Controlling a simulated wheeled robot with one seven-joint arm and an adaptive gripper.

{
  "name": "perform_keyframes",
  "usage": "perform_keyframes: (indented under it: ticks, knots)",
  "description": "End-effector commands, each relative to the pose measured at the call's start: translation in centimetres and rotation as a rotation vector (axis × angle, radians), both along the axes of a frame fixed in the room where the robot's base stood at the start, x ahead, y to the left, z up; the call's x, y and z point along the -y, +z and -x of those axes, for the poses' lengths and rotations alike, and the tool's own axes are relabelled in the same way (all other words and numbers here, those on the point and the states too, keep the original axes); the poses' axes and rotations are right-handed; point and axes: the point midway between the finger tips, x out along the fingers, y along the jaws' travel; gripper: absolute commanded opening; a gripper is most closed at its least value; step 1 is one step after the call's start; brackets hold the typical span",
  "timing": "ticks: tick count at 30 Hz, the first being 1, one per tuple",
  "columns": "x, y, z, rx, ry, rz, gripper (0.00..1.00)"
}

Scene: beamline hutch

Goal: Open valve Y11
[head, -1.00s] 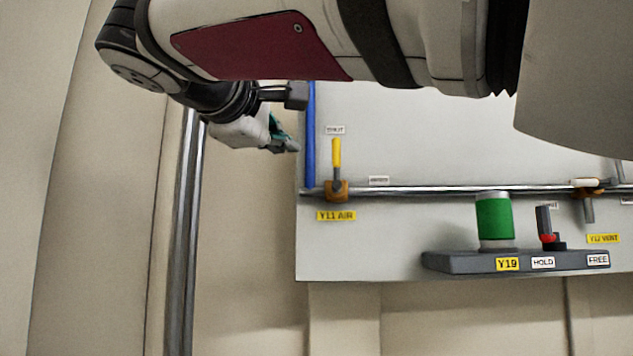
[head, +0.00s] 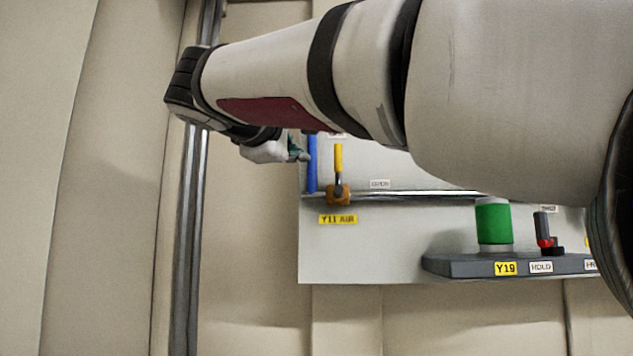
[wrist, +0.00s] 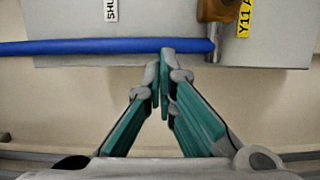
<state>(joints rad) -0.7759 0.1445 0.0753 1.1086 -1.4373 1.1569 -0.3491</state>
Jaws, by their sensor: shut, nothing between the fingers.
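Valve Y11 is a brass body (head: 338,194) on a metal pipe, with a yellow lever (head: 338,158) standing upright. A yellow label, Y11 AIR (head: 338,219), is below it. The small label above the lever, partly covered by my arm, read SHUT earlier. My gripper (head: 303,155) is left of the lever, apart from it in the picture. In the wrist view my gripper (wrist: 162,62) is shut and empty, its tips overlapping the lower edge of a blue pipe (wrist: 95,47); contact cannot be told. The valve body (wrist: 213,10) is cut off at the top there, and its lever is out of frame.
The blue pipe (head: 311,165) runs vertically left of the valve on a pale panel (head: 400,235). A grey shelf (head: 460,266) labelled Y19 and HOLD carries a green cylinder (head: 494,224) and a red-and-grey lever (head: 543,231). Metal uprights (head: 190,250) stand at left.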

Motion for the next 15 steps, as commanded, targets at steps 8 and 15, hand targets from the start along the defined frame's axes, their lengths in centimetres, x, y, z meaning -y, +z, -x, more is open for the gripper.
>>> perform_keyframes:
  ticks: [8,15]
  knots:
    - [2.1,0.2,-1.4,0.001,-0.001,-0.001,0.00]
    - [3.7,0.1,-0.2,0.000,0.000,0.000,0.00]
